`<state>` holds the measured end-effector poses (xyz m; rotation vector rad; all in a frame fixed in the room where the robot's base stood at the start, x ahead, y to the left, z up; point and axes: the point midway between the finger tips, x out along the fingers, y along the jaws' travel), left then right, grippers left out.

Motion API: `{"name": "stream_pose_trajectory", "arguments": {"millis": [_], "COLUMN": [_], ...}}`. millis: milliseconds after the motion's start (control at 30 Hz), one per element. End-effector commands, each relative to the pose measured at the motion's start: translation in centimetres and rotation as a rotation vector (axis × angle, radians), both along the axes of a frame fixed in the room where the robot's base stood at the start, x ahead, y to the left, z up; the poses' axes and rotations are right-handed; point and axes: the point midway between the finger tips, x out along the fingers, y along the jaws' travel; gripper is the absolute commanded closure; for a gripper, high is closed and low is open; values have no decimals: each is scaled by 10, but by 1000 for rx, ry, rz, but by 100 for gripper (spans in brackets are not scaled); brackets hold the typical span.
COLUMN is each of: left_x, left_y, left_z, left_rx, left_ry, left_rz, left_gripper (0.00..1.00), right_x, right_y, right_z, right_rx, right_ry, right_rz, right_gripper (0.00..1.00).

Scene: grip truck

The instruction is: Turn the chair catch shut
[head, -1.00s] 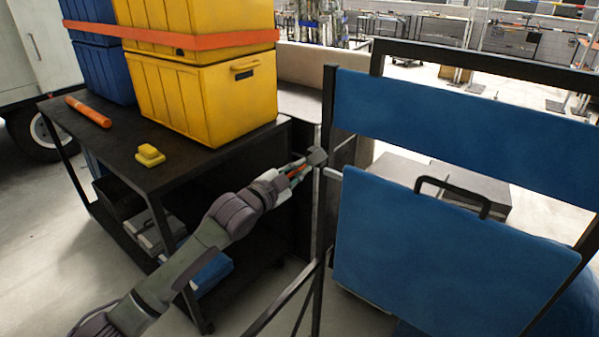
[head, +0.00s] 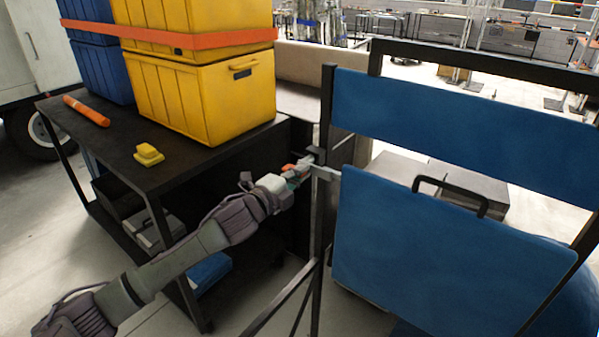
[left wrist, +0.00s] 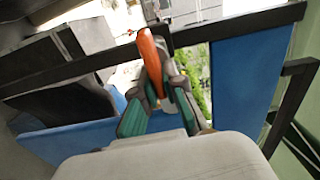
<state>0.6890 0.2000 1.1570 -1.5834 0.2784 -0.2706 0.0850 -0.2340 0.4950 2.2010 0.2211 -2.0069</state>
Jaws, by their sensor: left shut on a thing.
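The chair has a black frame and two blue panels, a back panel (head: 460,130) and a lower panel (head: 450,260), at the right of the head view. The catch is at the chair's left upright; its orange lever (left wrist: 150,62) stands up between my fingers in the left wrist view. A light metal bar (head: 326,172) at the upright points toward the blue lower panel. My left gripper (head: 303,168) is shut on the orange lever, which it partly hides in the head view. My right gripper is not in view.
A black cart (head: 185,165) stands left of the chair, close to my left arm. It carries blue and yellow crates (head: 205,95) with an orange strap, an orange roll (head: 87,111) and a small yellow block (head: 148,154). Grey boxes (head: 470,185) lie behind the chair.

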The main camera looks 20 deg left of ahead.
Motion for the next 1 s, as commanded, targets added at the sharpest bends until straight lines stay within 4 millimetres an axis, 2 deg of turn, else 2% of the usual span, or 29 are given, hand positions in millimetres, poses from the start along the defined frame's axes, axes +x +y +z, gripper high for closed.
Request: {"name": "stream_pose_trajectory", "arguments": {"millis": [633, 667, 800, 1000], "left_x": [0, 0, 0, 0], "left_y": [0, 0, 0, 0], "left_z": [-3, -3, -2, -2], "left_rx": [48, 48, 46, 44], "left_ry": [-13, -13, -14, -15], "left_rz": [1, 1, 1, 0], "left_gripper": [100, 85, 65, 65], "right_x": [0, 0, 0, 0], "right_y": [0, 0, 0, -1], "right_z": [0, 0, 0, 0], "right_rx": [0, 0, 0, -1], "right_ry": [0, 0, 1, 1], "right_rz": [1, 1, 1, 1], "right_gripper": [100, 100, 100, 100]}}
